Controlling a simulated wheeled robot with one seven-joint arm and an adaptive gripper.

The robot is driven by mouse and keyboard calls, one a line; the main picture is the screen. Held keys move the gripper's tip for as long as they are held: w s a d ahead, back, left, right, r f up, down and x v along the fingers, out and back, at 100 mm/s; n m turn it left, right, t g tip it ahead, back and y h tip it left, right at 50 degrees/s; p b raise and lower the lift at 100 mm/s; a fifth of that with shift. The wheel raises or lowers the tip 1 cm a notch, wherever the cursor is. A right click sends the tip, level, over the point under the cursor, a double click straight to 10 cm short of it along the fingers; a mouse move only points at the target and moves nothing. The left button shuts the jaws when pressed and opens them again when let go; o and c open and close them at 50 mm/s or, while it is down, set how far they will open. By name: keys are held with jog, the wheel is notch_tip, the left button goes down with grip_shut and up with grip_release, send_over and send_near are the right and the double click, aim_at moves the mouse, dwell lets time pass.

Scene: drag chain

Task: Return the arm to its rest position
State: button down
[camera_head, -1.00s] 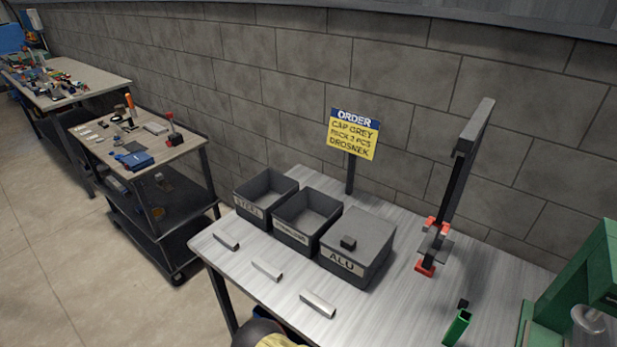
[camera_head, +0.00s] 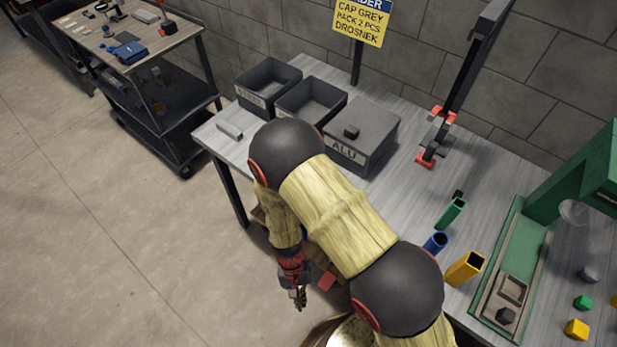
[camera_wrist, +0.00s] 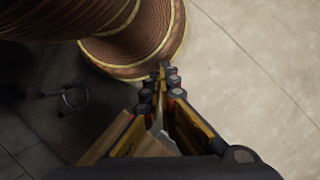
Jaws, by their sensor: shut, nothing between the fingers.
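My gripper (camera_head: 300,298) hangs low at the end of my bent arm, fingers pointing down, in front of the workbench's near edge and over the floor. In the wrist view its fingers (camera_wrist: 165,78) meet at the tips, with nothing held between them. My arm's yellow links and dark round joints cross the front of the workbench (camera_head: 408,190) and hide part of its top.
The floor at left (camera_head: 100,220) is clear.

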jog(key=w+d+r+n, duration=0.1)
jog(key=w+d+r, duration=0.1)
jog(key=r, duration=0.6)
jog(key=w+d+r+t+y, duration=0.1)
jog(key=w+r, duration=0.1)
jog(key=r, duration=0.6)
jog(key=w+d+r+n, duration=0.1)
jog(key=w+d+r, duration=0.15)
jog(key=r, duration=0.65)
jog(key=d+r+m+t, duration=0.1)
jog(key=d+r+t, duration=0.2)
jog(key=r, duration=0.6)
jog(key=d+r+m+t, duration=0.1)
jog(key=d+r+t, duration=0.2)
jog(key=d+r, duration=0.4)
jog(key=s+d+r+m+t, duration=0.1)
jog(key=d+r+t, duration=0.2)
jog(key=d+r, duration=0.3)
notch_tip(320, 180, up, 6)
jog(key=shift+f, duration=0.25)
